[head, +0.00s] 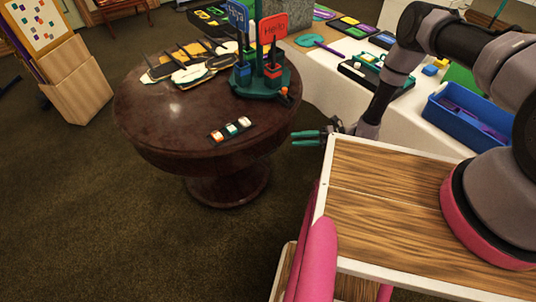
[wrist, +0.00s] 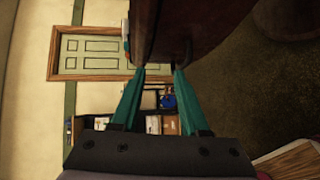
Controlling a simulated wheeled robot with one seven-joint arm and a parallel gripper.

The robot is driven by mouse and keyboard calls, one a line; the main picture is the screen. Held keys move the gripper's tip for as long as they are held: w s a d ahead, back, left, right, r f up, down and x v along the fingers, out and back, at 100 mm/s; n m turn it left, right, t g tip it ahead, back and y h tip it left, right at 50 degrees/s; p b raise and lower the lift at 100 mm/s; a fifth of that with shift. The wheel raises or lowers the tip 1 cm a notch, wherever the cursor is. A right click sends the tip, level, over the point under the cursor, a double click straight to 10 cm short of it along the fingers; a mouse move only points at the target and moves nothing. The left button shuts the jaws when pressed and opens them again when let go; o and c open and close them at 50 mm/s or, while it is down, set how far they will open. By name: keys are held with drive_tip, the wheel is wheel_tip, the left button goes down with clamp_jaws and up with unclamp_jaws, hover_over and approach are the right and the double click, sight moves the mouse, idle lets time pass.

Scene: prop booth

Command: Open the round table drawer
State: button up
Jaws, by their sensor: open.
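The round table (head: 170,120), dark reddish wood on a pedestal, stands left of centre in the head view. Its dark side also shows at the top of the wrist view (wrist: 200,25). No drawer front can be made out in the head view. My gripper (head: 295,138), with teal fingers, is at the right of the table, just below its top edge. In the wrist view my gripper (wrist: 160,69) is open, with its fingertips close to the table's side. A thin dark piece, perhaps a handle, shows near the right fingertip; contact cannot be told.
A white-clothed table (head: 325,85) with a blue bin (head: 460,118) stands at the right. A wooden-topped cart (head: 400,190) is in front. Floor at left is clear.

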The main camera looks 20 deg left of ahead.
sight(268, 154)
drive_tip(key=s+f+m, duration=0.2)
drive_tip(key=s+f, duration=0.1)
drive_tip(key=f, duration=0.2)
drive_tip(key=shift+t, duration=0.5)
drive_tip(key=x, duration=1)
drive_tip(key=shift+s+a+r, duration=0.15)
drive_tip(key=shift+s+a, duration=0.05)
drive_tip(key=shift+a, duration=0.2)
drive_tip(key=shift+c, duration=0.3)
clamp_jaws()
